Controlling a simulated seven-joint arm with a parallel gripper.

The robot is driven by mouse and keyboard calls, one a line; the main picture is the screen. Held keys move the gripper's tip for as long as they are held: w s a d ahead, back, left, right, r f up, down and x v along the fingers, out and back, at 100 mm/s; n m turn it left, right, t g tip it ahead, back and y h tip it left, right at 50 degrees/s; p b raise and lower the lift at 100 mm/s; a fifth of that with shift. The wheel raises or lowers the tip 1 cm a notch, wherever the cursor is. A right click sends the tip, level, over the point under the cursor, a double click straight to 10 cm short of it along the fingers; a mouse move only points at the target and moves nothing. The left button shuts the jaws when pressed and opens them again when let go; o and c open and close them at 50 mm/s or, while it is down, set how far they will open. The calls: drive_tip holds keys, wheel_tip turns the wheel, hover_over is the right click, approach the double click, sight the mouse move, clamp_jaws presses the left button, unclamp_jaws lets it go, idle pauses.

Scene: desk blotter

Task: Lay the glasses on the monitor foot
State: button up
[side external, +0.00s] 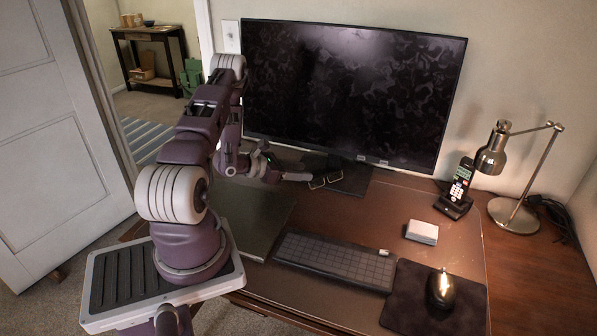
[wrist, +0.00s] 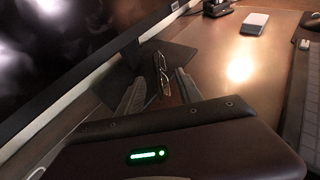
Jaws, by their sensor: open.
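The glasses (side external: 325,182), thin-framed, lie at the near left edge of the dark monitor foot (side external: 352,180). In the wrist view the glasses (wrist: 164,84) show between and just beyond the two fingers, with their far end against the dark foot (wrist: 180,58). I cannot tell how much of them rests on the foot. My gripper (side external: 306,177) is low beside the glasses, to their left in the side view. In the wrist view my gripper (wrist: 161,76) has its fingers spread apart, with a gap to the glasses on both sides.
The monitor (side external: 350,90) rises close behind my gripper. A keyboard (side external: 335,262), a mouse (side external: 440,288) on a dark pad, and a small pale box (side external: 422,232) lie in front and right. A phone (side external: 457,190) and lamp (side external: 515,212) stand far right. The blotter's middle is clear.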

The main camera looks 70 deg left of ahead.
drive_tip(key=w+d+r+m+h, duration=0.65)
drive_tip(key=d+r, duration=0.45)
drive_tip(key=r, duration=0.2)
drive_tip(key=s+d+r+m+g+h, duration=0.1)
drive_tip(key=d+r+m+g+h, duration=0.15)
drive_tip(key=d+r+m, duration=0.5)
drive_tip(key=s+d+r+m+g+h, duration=0.1)
drive_tip(key=d+r+m+g, duration=0.25)
drive_tip(key=d, duration=0.65)
drive_tip(key=s+d+r+m+g+y, duration=0.3)
drive_tip(key=s+d+r+m+g, duration=0.2)
drive_tip(key=s+d+m, duration=0.7)
drive_tip(key=s+a+r+m+t+y, duration=0.1)
drive_tip(key=s+a+m+t+y, duration=0.2)
drive_tip(key=s+m+y, duration=0.3)
drive_tip(key=s+a+y, duration=0.1)
drive_tip(key=s, duration=0.4)
drive_tip(key=shift+s+a+r, duration=0.15)
drive_tip(key=shift+s+a, duration=0.05)
